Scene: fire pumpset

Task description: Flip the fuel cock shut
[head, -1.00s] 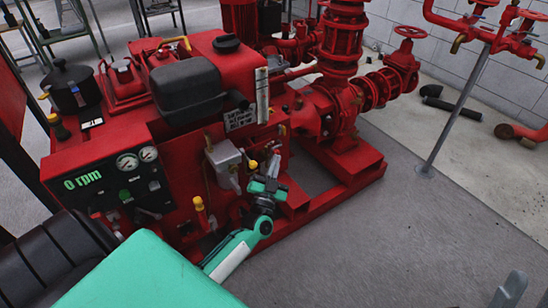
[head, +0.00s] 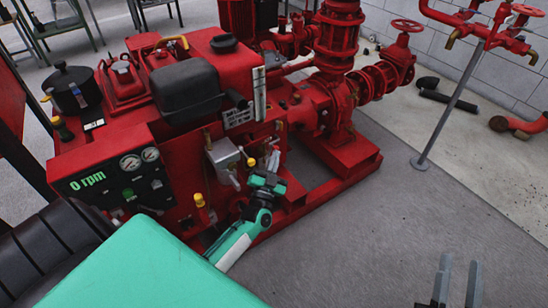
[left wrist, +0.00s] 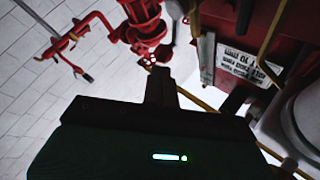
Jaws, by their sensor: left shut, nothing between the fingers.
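My left gripper (head: 273,160) is shut and empty, low in front of the red pumpset's side. Its dark shut fingers also show in the left wrist view (left wrist: 158,86). A small yellow knob (head: 251,162) is just left of the fingers, seemingly apart from them; I cannot tell surely whether it is the fuel cock. A grey metal box (head: 224,155) with a yellow line stands further left. A yellow pipe (left wrist: 272,32) crosses the wrist view at upper right. My right gripper (head: 457,284) is open and empty at the bottom right, over the floor.
The control panel (head: 118,178) reads 0 rpm. Another yellow-topped part (head: 199,200) stands low on the pumpset's side. A black tank (head: 186,90) sits above. Red pump piping (head: 340,60) stands behind.

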